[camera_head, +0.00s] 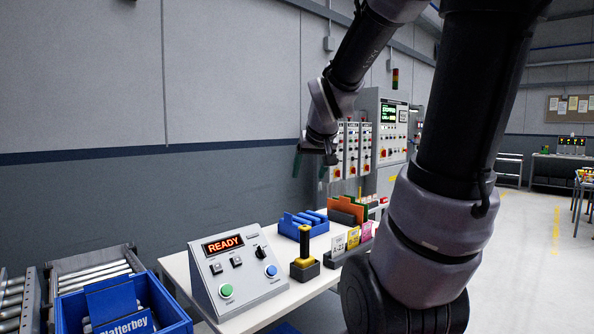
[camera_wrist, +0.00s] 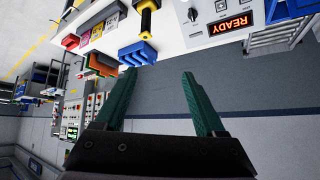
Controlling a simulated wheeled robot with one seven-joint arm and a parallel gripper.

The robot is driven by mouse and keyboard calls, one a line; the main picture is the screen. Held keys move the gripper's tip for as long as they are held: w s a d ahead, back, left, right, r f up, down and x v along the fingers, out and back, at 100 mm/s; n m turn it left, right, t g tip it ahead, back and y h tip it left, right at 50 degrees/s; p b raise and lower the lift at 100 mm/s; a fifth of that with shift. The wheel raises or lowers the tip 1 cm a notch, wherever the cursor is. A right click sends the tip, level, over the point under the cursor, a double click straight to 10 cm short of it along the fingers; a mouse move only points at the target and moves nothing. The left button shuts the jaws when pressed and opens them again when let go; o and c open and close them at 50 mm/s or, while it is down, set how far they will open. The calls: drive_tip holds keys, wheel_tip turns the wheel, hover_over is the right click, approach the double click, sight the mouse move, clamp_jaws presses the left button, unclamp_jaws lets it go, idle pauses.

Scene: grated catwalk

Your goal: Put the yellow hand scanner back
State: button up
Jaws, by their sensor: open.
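A yellow-and-black upright thing (camera_head: 304,250), which looks like the hand scanner, stands on the white table (camera_head: 288,301) just right of the sloped control box. It has a dark upper part and a yellow-and-black lower part. Whether that lower part is a separate holder I cannot tell. It also shows at the top of the wrist view (camera_wrist: 147,15). My gripper (camera_wrist: 158,72) is open and empty, with two green fingers spread apart. In the head view my gripper (camera_head: 310,168) hangs in the air above and beyond the table, well clear of the scanner.
A control box (camera_head: 232,270) reading READY stands at the table's near left. Behind the scanner are a blue bin (camera_head: 302,222), small coloured boxes (camera_head: 353,238) and an orange divider (camera_head: 347,208). A blue crate (camera_head: 122,306) and rollers (camera_head: 95,274) lie left. The right floor is open.

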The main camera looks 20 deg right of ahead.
drive_tip(key=s+a+r+m+g+y, duration=0.1)
drive_tip(key=s+a+r+y, duration=0.1)
drive_tip(key=s+a, duration=0.7)
drive_tip(key=s+y, duration=0.1)
drive_tip(key=s, duration=0.3)
drive_tip(key=shift+r+y, duration=0.25)
drive_tip(key=shift+y, duration=0.15)
